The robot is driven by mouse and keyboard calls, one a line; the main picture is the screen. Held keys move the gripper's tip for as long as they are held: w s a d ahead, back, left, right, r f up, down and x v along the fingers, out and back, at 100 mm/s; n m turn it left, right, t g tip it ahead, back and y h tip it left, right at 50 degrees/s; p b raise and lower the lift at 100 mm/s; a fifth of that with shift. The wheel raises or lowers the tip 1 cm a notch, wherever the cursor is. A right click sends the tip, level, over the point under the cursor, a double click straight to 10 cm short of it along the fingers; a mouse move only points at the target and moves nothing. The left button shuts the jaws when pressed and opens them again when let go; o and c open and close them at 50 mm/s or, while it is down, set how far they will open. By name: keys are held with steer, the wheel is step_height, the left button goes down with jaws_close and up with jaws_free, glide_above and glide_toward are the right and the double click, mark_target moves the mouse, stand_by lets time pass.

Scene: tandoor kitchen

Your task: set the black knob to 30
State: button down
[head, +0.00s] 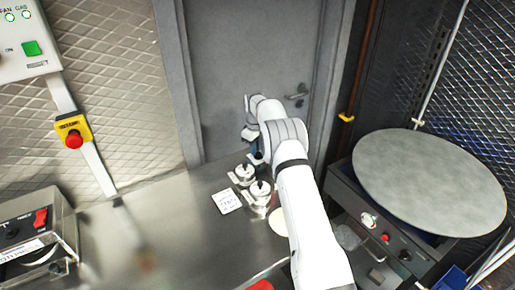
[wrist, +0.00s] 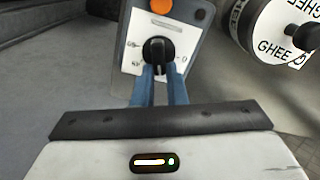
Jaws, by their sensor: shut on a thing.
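The black knob (wrist: 158,52) sits on a white dial plate (wrist: 148,32) of a small grey panel (wrist: 193,22) in the wrist view. Its pointer ridge runs roughly up and down in the picture. The scale marks around it are too small and partly covered to read. My gripper (wrist: 159,76) has its two blue fingers on either side of the knob's lower part, shut on it. In the head view my gripper (head: 256,156) is low over the back of the steel counter, mostly hidden by my arm. I cannot make out this knob there.
An orange button (wrist: 161,6) is on the same panel above the knob. A white canister marked GHEE (wrist: 282,28) stands close on the right. Lidded pots (head: 244,174) and a white card (head: 227,201) are on the counter (head: 165,225). The counter's left middle is clear.

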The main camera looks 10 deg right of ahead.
steer(key=shift+w+d+f+m+b, duration=0.1)
steer(key=shift+w+d+m+b, duration=0.15)
steer(key=shift+m+b, duration=0.45)
steer(key=shift+d+r+m+b, duration=0.1)
steer(key=shift+r+m+b, duration=0.1)
steer(key=shift+m, duration=0.55)
steer(key=shift+d+r+m+b, duration=0.1)
steer(key=shift+m+b, duration=0.1)
steer(key=shift+m, duration=0.55)
steer(key=c, duration=1.5)
jaws_free()
steer(key=shift+a+f, duration=0.1)
steer(key=shift+f, duration=0.05)
steer(key=shift+o, duration=0.2)
step_height(320, 180, up, 8)
steer(key=b, duration=0.1)
steer(key=shift+o, duration=0.6)
steer(key=shift+f, duration=0.1)
